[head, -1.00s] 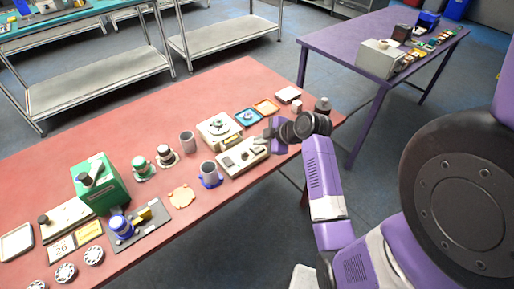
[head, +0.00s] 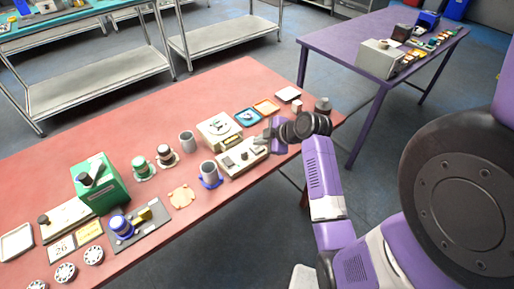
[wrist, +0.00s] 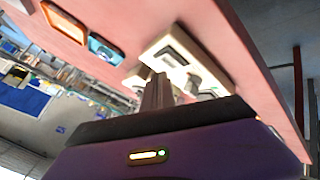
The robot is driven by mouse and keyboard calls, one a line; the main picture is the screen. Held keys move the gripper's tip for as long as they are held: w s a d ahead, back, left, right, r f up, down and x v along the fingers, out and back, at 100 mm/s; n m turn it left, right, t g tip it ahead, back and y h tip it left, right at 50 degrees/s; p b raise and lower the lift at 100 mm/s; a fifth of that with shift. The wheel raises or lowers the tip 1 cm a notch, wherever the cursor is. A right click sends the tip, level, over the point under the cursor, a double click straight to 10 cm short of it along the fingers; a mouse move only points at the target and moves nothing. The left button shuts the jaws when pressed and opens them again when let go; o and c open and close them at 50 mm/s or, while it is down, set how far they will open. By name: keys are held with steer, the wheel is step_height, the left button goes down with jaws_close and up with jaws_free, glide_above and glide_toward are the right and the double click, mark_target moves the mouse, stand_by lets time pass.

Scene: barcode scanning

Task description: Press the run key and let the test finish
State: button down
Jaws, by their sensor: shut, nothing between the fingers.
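A cream control box (head: 232,168) with several dark keys or knobs on its top lies on the red table, right of its middle. My gripper (head: 262,137) is shut and empty, its tips at the right end of this box. In the wrist view the shut fingers (wrist: 158,92) point at a cream panel (wrist: 213,72) with dark openings and keys. The fingers hide part of it. I cannot tell which key is the run key, nor whether the fingertips touch it. A cream tester (head: 214,127) with a round top stands just behind the box.
A blue tray (head: 248,116) and an orange tray (head: 266,106) lie behind. The red table (head: 150,115) is bare toward the back.

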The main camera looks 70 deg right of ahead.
mark_target(259, 149)
steer(key=shift+f, duration=0.15)
steer(key=shift+f+b, duration=0.25)
steer(key=shift+b, duration=0.05)
steer(key=shift+f+b, duration=0.3)
steer(key=shift+f, duration=0.2)
stand_by(0.7)
stand_by(0.4)
steer(key=shift+r+p, duration=0.75)
steer(key=shift+r, duration=0.15)
step_height(259, 149, up, 5)
steer(key=p, duration=0.4)
stand_by(0.7)
